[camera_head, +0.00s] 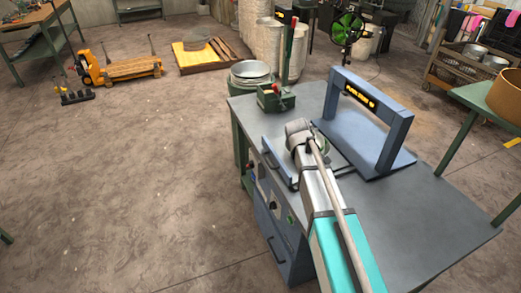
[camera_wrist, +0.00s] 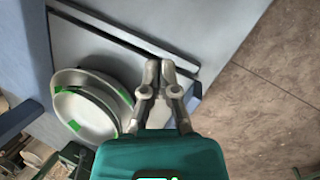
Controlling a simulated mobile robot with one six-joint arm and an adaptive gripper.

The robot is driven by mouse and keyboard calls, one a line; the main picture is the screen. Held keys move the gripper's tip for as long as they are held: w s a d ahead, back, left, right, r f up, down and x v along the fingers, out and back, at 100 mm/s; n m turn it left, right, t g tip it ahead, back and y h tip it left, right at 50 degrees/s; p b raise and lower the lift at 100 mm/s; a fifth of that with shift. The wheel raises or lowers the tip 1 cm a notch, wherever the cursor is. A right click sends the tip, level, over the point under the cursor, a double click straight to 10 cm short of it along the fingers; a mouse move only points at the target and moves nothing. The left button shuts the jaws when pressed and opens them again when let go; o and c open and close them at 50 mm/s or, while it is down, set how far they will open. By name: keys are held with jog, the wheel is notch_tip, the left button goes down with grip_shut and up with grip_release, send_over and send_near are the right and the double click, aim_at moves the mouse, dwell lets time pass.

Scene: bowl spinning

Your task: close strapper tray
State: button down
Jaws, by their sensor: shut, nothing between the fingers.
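The strapper (camera_head: 385,105) is a grey-blue table machine with an arch. Its tray (camera_head: 275,163) shows as a blue-grey panel with a dark edge, jutting at the table's left side; my arm hides part of it. In the wrist view two nested metal bowls with green strap pieces (camera_wrist: 85,105) lie left of my gripper (camera_wrist: 160,68). The fingertips are together and empty, close to a dark bar along the grey surface; I cannot tell whether they touch it. In the head view my wrist (camera_head: 300,135) covers the fingers.
A green box with a red knob (camera_head: 275,97) stands on the table's far corner, with stacked metal bowls (camera_head: 250,72) behind it. A green-legged table with a wooden drum (camera_head: 506,95) is at right. Bare floor (camera_head: 120,180) lies left of the strapper.

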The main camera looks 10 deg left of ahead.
jog(key=w+a+n, duration=0.2)
jog(key=w+a, duration=0.1)
jog(key=a, duration=0.2)
jog(key=w+a+n+t+h+b, duration=0.1)
jog(key=w+a+n, duration=0.2)
jog(key=a, duration=0.3)
jog(key=w+a+f+n+t+h+b, duration=0.1)
jog(key=w+a+n, duration=0.1)
jog(key=a, duration=0.4)
jog(key=shift+w+n, duration=0.4)
jog(key=shift+w, duration=0.05)
jog(key=w+a+n+t+h+b, duration=0.1)
jog(key=a+n, duration=0.4)
jog(key=a, duration=0.9)
jog(key=shift+w+a+r+n+t+h+b, duration=0.2)
jog(key=shift+w+r+n+t+h+b, duration=0.15)
jog(key=shift+w+t+b, duration=0.35)
jog(key=shift+d+f, duration=0.1)
